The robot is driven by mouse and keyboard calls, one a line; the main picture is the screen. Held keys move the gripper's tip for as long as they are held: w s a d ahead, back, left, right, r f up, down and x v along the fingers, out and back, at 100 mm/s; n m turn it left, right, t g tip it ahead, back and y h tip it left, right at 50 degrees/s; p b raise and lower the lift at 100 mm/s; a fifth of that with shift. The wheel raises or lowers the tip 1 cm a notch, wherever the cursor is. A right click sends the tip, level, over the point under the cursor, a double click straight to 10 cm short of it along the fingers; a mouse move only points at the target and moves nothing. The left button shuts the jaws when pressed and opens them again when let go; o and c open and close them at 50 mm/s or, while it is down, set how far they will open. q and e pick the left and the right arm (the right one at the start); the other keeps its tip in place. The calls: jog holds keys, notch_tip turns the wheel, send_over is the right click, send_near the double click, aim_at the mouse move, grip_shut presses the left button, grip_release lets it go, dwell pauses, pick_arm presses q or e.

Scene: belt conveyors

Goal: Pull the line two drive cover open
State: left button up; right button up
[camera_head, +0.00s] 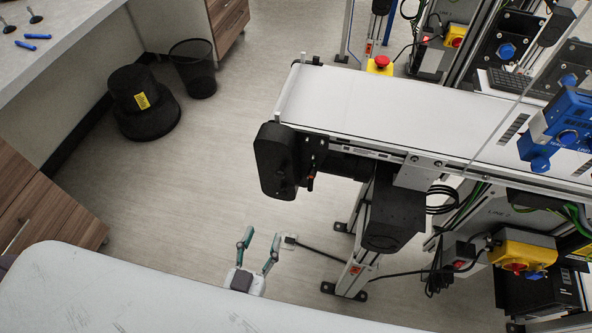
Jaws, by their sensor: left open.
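A black, rounded drive cover (276,162) sits at the near left end of the white belt conveyor (365,103). It looks closed against the conveyor's side. An orange-red part shows just right of it. A black boxy housing (395,214) hangs below the belt, further right. My left gripper (259,242) is at the lower middle of the head view, below the cover in the picture and apart from it. Its two teal-tipped fingers are spread and empty. My right gripper is not in view.
A conveyor leg (357,268) stands right of my left gripper, with a cable near the floor. A yellow control box (522,256) is at lower right. A black stool (143,101) and a waste bin (193,69) stand at upper left. The floor between is clear.

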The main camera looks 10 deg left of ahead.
aim_at(279, 176)
pick_arm(q)
jog(key=shift+t, duration=0.3)
jog(key=w+r+p, duration=0.1)
jog(key=w, duration=0.3)
jog(key=w+r+p, duration=0.1)
jog(key=w, duration=0.4)
jog(key=w+r+p, duration=0.1)
jog(key=w, duration=0.4)
jog(key=shift+w+d+r, duration=0.1)
grip_shut()
